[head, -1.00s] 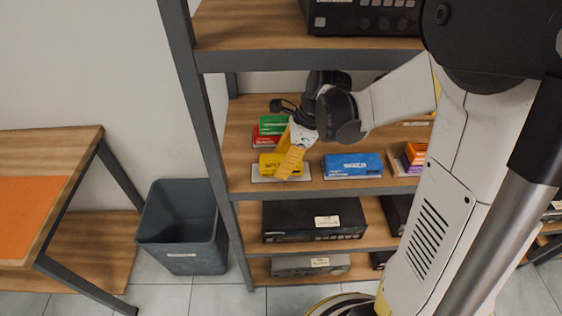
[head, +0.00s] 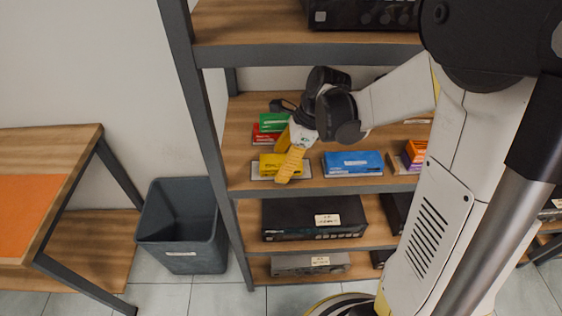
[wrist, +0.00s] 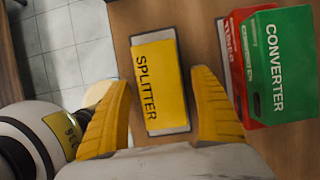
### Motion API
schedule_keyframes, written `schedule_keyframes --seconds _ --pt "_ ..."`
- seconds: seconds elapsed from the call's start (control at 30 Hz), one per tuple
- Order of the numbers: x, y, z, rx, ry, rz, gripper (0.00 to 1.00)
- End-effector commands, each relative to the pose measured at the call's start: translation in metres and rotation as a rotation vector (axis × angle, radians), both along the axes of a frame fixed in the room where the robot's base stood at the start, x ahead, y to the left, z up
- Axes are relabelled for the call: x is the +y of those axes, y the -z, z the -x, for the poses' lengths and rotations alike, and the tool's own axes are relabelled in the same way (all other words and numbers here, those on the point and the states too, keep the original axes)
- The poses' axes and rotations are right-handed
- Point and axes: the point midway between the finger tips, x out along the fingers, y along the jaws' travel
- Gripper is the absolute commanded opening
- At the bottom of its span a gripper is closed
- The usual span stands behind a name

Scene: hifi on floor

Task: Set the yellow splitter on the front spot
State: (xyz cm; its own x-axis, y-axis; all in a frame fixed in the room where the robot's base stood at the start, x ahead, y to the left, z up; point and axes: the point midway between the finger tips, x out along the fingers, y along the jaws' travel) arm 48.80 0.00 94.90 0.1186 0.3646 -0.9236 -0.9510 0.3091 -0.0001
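The yellow splitter (head: 267,161) is a flat box lying on a pale grey pad (head: 306,171) at the front left of the middle shelf. In the wrist view the splitter (wrist: 160,85) shows its label, with the grey pad (wrist: 137,40) visible around its edges. My gripper (wrist: 158,75) is open, with one yellow finger on each side of the splitter and gaps between them and the box. In the head view my gripper (head: 288,165) is at the splitter's right part and hides some of it. Its exact height above the box is unclear.
A green converter box (wrist: 278,62) and a red box (wrist: 237,60) stand close beyond the right finger. A blue box (head: 352,163) lies to the right on the shelf. Grey shelf posts (head: 205,130) and the upper shelf (head: 300,58) bound the space. A bin (head: 182,228) stands at left.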

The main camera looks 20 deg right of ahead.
Motion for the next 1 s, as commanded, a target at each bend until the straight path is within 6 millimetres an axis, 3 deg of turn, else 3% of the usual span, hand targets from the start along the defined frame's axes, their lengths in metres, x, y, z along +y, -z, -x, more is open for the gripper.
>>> schedule_keyframes --seconds 0.33,0.57,0.8,1.0 --pt "-0.002 -0.005 0.000 0.000 0.000 0.000 0.73" --pt "-0.018 -0.044 0.006 0.001 0.003 0.000 0.73" --pt "-0.079 -0.046 0.025 0.000 0.008 0.000 0.73" --pt "-0.116 -0.046 0.037 0.000 0.005 0.000 0.73"
